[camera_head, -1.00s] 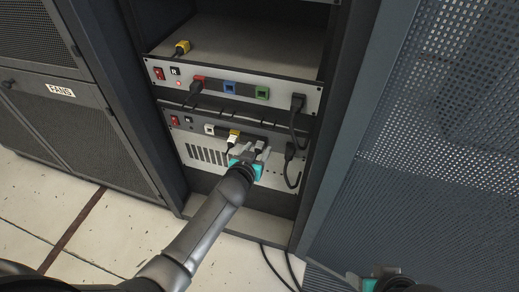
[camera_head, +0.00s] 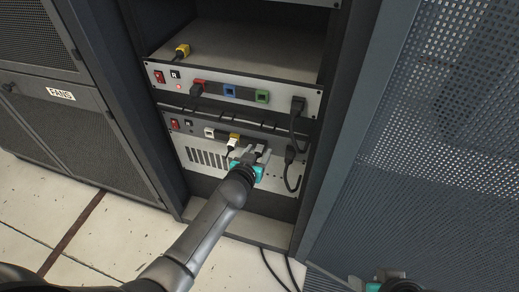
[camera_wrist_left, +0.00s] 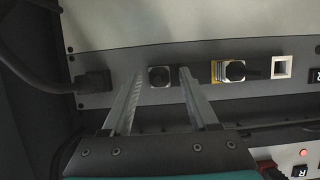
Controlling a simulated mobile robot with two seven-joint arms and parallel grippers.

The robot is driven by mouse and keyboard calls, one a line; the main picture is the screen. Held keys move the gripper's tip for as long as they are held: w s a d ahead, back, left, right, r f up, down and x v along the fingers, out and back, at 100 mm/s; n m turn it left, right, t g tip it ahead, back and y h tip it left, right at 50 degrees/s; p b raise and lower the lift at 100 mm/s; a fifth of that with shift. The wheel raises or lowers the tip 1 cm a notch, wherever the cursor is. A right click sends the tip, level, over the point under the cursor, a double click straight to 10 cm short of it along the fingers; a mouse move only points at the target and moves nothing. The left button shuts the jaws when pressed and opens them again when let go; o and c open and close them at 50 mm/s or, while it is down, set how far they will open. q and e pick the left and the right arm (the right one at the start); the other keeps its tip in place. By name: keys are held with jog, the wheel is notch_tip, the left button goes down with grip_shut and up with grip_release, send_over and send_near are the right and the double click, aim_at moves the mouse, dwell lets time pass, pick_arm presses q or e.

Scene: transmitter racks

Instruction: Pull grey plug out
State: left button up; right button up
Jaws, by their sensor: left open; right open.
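The grey plug (camera_wrist_left: 159,77) sits in the lower unit's panel in the left wrist view, between the two fingers. In the head view, the grey plug (camera_head: 260,149) is partly hidden by my left gripper (camera_head: 250,157). My left gripper (camera_wrist_left: 160,76) is open, with one finger on each side of the plug; I cannot tell whether they touch it. My right gripper (camera_head: 386,284) is only partly in view at the bottom right, empty and away from the rack.
A yellow port with a plug (camera_wrist_left: 235,71) and an empty white port (camera_wrist_left: 282,67) are beside the grey plug. A black power plug (camera_wrist_left: 95,82) is on its other side. The rack door (camera_head: 420,150) stands at the right.

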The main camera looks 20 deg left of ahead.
dwell(0.5)
pick_arm(q)
grip_shut()
dwell(0.5)
dwell(0.9)
jog(key=s+p, duration=0.2)
jog(key=s, duration=0.4)
jog(key=shift+p, duration=0.3)
dwell(0.8)
jog(key=shift+f, duration=0.1)
